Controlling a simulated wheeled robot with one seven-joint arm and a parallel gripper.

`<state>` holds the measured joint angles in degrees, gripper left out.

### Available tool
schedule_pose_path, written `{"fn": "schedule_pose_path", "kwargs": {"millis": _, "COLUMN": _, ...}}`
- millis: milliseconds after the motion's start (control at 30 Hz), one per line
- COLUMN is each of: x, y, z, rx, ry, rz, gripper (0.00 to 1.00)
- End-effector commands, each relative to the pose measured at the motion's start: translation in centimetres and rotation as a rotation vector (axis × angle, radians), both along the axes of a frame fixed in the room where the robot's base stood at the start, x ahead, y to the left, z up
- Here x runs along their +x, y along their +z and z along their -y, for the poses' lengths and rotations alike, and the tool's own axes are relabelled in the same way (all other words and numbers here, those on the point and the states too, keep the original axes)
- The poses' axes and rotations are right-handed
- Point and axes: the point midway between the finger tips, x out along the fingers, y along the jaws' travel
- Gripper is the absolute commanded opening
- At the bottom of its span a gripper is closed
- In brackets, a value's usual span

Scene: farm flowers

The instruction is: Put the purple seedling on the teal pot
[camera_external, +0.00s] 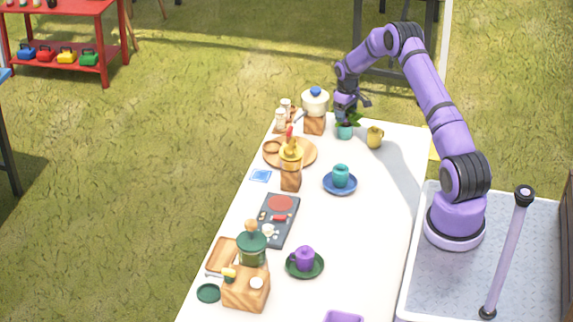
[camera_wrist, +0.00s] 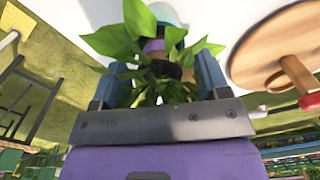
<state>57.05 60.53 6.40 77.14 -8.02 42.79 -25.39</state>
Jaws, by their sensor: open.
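The teal pot (camera_external: 345,131) stands at the far end of the white table, and its pale teal rim (camera_wrist: 168,12) shows at the top of the wrist view. The seedling, with green leaves (camera_external: 354,117) and a purple band (camera_wrist: 153,45), is upright at the pot's top. Leaves hide where the two meet, so I cannot tell how deep it sits. My gripper (camera_external: 346,104) is directly above the pot, pointing down. In the wrist view, my gripper's (camera_wrist: 158,66) blue-grey fingers are apart, one on each side of the seedling.
A yellow jug (camera_external: 375,137) stands close to the right of the pot. A white lidded pot (camera_external: 315,102) on a wooden block is close to the left. A round wooden board (camera_external: 306,153) and a teal cup (camera_external: 341,174) on a blue saucer are nearer.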

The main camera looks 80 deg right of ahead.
Motion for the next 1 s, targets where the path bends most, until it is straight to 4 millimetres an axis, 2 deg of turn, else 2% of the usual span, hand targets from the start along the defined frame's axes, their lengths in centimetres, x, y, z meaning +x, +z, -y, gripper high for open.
{"fn": "schedule_pose_path", "kwargs": {"millis": 500, "x": 0.0, "y": 9.3, "z": 0.0, "rx": -0.002, "ry": -0.001, "rz": 0.001, "gripper": 0.69}}
{"fn": "schedule_pose_path", "kwargs": {"millis": 767, "x": 0.1, "y": 11.7, "z": -0.1, "rx": -0.001, "ry": 0.002, "rz": 0.001, "gripper": 0.69}}
{"fn": "schedule_pose_path", "kwargs": {"millis": 867, "x": 0.8, "y": 13.3, "z": -1.2, "rx": -0.01, "ry": 0.011, "rz": 0.005, "gripper": 0.69}}
{"fn": "schedule_pose_path", "kwargs": {"millis": 967, "x": 2.3, "y": 16.4, "z": -3.7, "rx": -0.026, "ry": 0.032, "rz": 0.014, "gripper": 0.69}}
{"fn": "schedule_pose_path", "kwargs": {"millis": 1000, "x": 2.9, "y": 18.0, "z": -5.1, "rx": -0.035, "ry": 0.042, "rz": 0.019, "gripper": 0.69}}
